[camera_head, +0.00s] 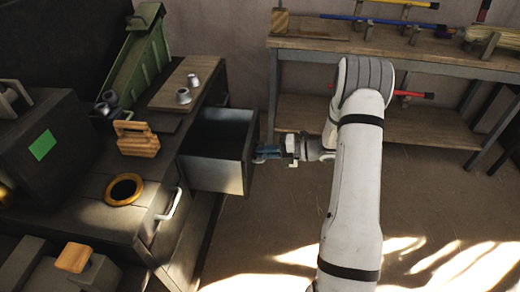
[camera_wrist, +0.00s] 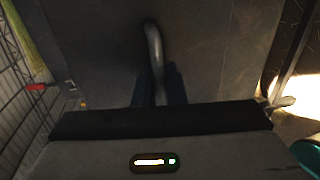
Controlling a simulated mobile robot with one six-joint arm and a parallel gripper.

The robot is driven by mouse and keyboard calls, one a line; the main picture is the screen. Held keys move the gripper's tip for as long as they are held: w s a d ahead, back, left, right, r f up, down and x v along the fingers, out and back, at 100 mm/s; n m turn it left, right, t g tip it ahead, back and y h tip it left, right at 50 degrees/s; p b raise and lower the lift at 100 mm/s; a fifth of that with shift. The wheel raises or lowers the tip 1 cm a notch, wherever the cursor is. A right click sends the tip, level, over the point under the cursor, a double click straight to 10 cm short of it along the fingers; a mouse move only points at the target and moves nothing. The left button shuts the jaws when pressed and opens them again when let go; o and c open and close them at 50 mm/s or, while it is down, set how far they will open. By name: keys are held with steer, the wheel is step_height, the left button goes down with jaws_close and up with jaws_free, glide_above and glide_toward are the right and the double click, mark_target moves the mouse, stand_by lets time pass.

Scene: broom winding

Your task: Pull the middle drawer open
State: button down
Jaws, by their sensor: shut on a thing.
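The middle drawer (camera_head: 212,174) is a dark grey box pulled well out of the workbench (camera_head: 125,215) in the head view. Its inside shows from above and looks empty. My gripper (camera_head: 262,153) is at the drawer's front face, on its right side in the picture. In the wrist view my gripper (camera_wrist: 159,88) has its two dark blue fingers on either side of the grey bar handle (camera_wrist: 153,45), shut on it. The drawer front (camera_wrist: 210,45) fills most of the wrist view.
Another drawer handle (camera_head: 170,204) sits nearer on the workbench front. A wooden block (camera_head: 137,139), a gold ring (camera_head: 124,189) and a green crate (camera_head: 137,60) are on top. A shelf rack (camera_head: 420,62) with brooms stands at the back.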

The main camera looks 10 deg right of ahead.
steer(key=shift+f, duration=0.15)
steer(key=c, duration=1.9)
jaws_free()
steer(key=shift+w, duration=0.1)
steer(key=p+v, duration=0.1)
steer(key=v, duration=0.6)
steer(key=shift+d, duration=0.4)
